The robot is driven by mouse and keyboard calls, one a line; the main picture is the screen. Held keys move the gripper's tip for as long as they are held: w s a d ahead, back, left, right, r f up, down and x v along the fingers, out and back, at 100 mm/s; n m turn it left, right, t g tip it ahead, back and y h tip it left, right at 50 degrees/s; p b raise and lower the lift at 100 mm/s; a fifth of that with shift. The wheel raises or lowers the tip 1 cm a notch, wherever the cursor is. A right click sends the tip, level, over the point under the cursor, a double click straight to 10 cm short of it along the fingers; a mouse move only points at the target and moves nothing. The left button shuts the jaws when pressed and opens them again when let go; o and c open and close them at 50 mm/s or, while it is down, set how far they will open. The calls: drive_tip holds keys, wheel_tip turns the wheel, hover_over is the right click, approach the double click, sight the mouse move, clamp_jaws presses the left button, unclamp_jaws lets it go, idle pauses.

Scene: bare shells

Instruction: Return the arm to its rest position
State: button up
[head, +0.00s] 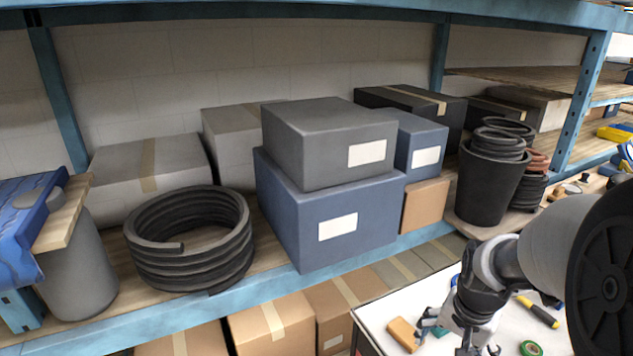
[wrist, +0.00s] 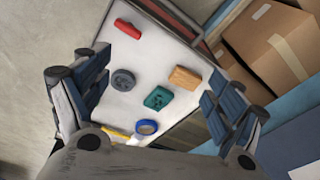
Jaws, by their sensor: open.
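My gripper (head: 474,346) hangs at the lower right of the head view, over a white table top (head: 380,312). My arm comes in from the right edge. In the wrist view my gripper (wrist: 153,75) has its two fingers spread wide apart, with nothing held between them. Beyond and below the fingers lies the white table top (wrist: 150,50) with small items on it. The fingertips are partly cut off at the bottom of the head view.
On the table lie an orange block (wrist: 185,77), a teal block (wrist: 158,98), a grey round piece (wrist: 123,80), a red piece (wrist: 127,28) and a blue ring (wrist: 146,127). A blue-framed shelf (head: 180,310) behind holds boxes, a black hose coil (head: 190,255) and a dark bucket (head: 487,190).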

drive_tip(key=s+a+r+n+t, duration=0.3)
drive_tip(key=s+a+r+n, duration=0.6)
drive_tip(key=s+a+r, duration=0.4)
drive_tip(key=shift+s+a+y, duration=0.3)
drive_tip(key=shift+s+a, duration=0.4)
drive_tip(key=shift+s, duration=0.35)
drive_tip(key=shift+c, duration=0.2)
